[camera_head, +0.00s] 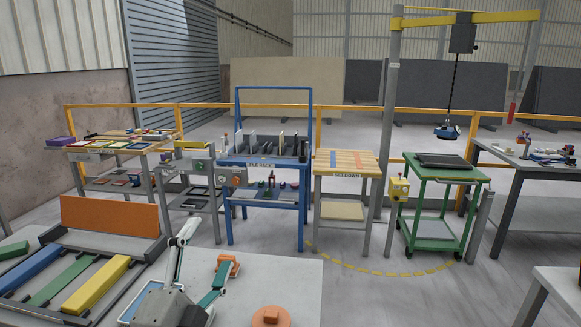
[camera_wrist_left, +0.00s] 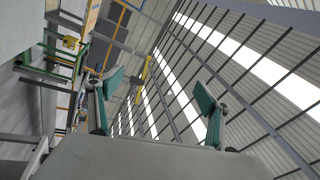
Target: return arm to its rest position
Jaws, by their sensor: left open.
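My left gripper (camera_head: 206,248) is at the bottom of the head view, in front of the pale near table (camera_head: 275,275). Its two fingers are spread apart, with nothing between them. In the left wrist view the same gripper (camera_wrist_left: 160,95) shows two teal-padded fingers wide apart, with empty air and a tilted view of the hall beyond. My right gripper is in neither view.
Beyond stand a blue rack table (camera_head: 262,163), a wooden-top table (camera_head: 345,163) and a green cart (camera_head: 440,175).

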